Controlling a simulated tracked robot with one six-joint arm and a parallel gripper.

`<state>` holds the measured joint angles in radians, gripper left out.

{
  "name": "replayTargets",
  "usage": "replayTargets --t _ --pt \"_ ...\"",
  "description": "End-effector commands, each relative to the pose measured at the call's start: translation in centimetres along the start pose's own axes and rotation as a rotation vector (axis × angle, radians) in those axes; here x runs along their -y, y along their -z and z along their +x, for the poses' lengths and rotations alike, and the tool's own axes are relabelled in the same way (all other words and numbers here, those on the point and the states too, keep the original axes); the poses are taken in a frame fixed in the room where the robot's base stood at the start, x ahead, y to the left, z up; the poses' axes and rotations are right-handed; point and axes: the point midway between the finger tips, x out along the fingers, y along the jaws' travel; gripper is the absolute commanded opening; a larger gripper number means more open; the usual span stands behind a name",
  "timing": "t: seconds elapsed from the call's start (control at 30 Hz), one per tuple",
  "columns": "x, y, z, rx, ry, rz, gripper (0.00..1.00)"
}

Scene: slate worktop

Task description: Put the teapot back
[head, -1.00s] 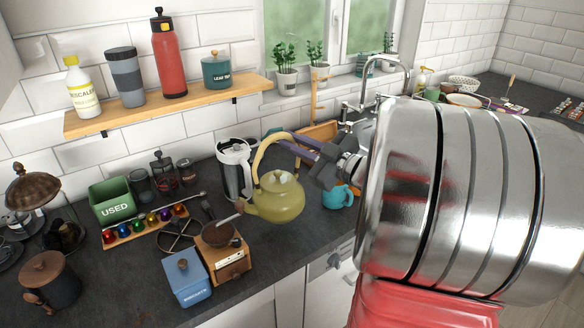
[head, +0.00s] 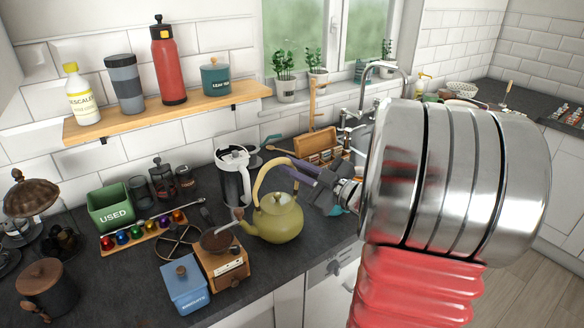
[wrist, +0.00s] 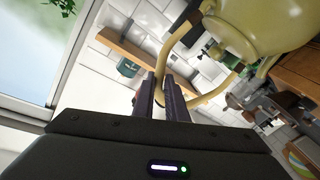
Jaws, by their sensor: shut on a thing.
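The olive-yellow teapot (head: 277,222) is upright or nearly so over the worktop, right of the wooden coffee grinder, with its spout to the left. I cannot tell whether its base touches the worktop. My gripper (head: 295,168) comes in from the right and is shut on the teapot's arched handle (head: 262,172). In the wrist view, my gripper's fingers (wrist: 162,88) close around the handle, and the teapot body (wrist: 262,25) fills the upper right. A dark round trivet (head: 178,240) lies on the worktop, left of the teapot and partly behind the grinder.
The wooden grinder (head: 224,262) is close to the spout, with a blue tin (head: 184,286) beside it. A steel jug (head: 232,180) stands behind the teapot. A capsule rack (head: 143,233) and green box (head: 112,204) are further left. A wall shelf (head: 180,108) is above.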

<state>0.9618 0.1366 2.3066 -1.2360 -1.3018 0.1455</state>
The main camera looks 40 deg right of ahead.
Motion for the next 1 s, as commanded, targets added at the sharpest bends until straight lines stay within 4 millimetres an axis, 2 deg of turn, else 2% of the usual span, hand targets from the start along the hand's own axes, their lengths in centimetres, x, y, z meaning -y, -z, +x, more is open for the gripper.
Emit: replayTargets --t 0.27,0.3,0.53,0.87,1.0 --pt "-0.02 -0.07 -0.01 -0.002 -0.002 0.000 0.00" --pt "0.05 -0.16 -0.02 0.000 0.000 0.001 0.14" --pt "0.04 -0.15 -0.03 0.000 -0.001 0.000 0.30" --pt "-0.07 0.03 -0.03 0.000 -0.001 -0.001 0.31" --pt "-0.14 -0.05 -0.85 0.002 -0.003 0.000 0.31"
